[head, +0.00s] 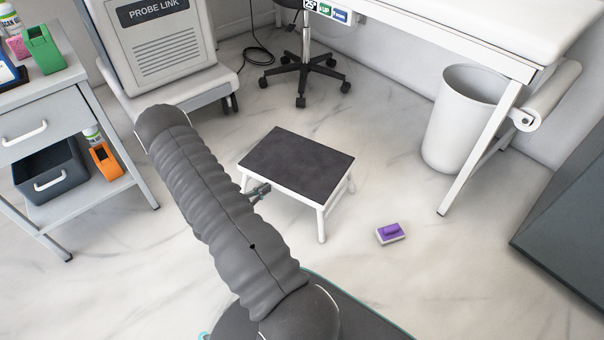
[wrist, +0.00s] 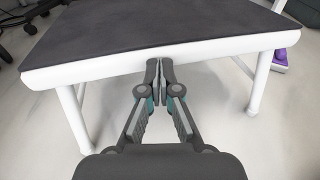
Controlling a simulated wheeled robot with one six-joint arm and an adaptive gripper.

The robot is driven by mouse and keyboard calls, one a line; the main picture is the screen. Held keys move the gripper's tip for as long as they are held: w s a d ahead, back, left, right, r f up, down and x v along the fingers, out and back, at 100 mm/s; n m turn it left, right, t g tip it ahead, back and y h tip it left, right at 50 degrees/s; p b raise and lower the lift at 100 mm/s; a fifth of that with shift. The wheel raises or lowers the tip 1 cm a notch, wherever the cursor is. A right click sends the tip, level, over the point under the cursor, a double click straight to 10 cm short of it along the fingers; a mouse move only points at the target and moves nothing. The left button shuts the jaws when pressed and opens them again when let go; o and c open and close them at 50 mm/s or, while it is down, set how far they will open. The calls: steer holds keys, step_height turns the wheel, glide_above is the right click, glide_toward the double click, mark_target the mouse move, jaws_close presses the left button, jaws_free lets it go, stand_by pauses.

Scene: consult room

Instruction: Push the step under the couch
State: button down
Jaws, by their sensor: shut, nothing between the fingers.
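The step (head: 297,164) is a low stool with a dark grey top and white legs, standing upright on the floor in the middle of the head view. The couch (head: 448,30), white-topped on white legs, is behind it at the upper right. The step stands in front of the couch, apart from its near leg. My gripper (head: 262,190) is shut and empty at the step's near left side. In the wrist view the fingertips of my gripper (wrist: 166,68) are at the near edge of the step (wrist: 160,28); I cannot tell whether they touch it.
A purple and white brush-like block (head: 390,233) lies on the floor right of the step. A white bin (head: 464,118) stands by the couch leg. A wheeled stool base (head: 304,75) is behind the step. A cart (head: 75,120) stands left, a dark cabinet (head: 565,210) right.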

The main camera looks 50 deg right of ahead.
steer(key=shift+s+d, duration=1.65)
steer(key=shift+d, duration=11.05)
steer(key=shift+s+d, duration=1.6)
steer(key=shift+d, duration=11.05)
steer(key=a+p, duration=0.3)
steer(key=a, duration=0.3)
steer(key=shift+w+p, duration=0.3)
steer(key=shift+w, duration=0.1)
